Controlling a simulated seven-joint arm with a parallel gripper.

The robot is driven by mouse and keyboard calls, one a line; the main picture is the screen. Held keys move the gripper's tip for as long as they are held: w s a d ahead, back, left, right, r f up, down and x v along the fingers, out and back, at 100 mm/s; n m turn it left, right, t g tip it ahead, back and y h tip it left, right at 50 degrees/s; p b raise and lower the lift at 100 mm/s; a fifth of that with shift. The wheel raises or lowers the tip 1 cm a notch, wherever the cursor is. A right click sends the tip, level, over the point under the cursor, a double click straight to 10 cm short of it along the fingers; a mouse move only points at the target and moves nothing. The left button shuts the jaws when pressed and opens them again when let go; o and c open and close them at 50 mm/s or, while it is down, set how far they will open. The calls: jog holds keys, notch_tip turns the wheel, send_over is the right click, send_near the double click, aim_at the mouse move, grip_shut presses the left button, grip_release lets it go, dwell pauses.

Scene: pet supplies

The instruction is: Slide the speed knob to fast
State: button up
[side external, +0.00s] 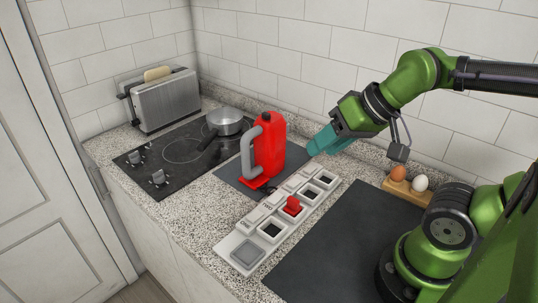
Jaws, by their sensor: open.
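A long light-grey control strip (236,243) lies on the speckled counter, with several dark square recesses along it. A small red knob (292,206) stands up near the middle of the strip. It is the likely speed knob; the labels beside it are too small to read. A red jug-shaped device with a grey handle (271,147) stands on a dark mat behind the strip. My gripper (318,146), with teal fingers, is above the counter, right of the red device and beyond the strip's far end. It is open and apart from the knob.
A toaster with bread (167,102) stands at the back left. A pot (226,121) sits on the black cooktop (160,168). A wooden holder with a brown and a white egg (408,191) is at the right. A dark mat (325,245) lies empty in front of my base.

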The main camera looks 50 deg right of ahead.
notch_tip(320, 180, up, 9)
jog(key=n+g+h, duration=0.2)
jog(key=n+g, duration=0.1)
jog(key=n, duration=0.1)
send_over(266, 113)
jog(key=s, duration=0.7)
jog(key=x, duration=1.6)
jog(key=shift+w+r, duration=0.15)
jog(key=shift+w, duration=0.1)
grip_shut()
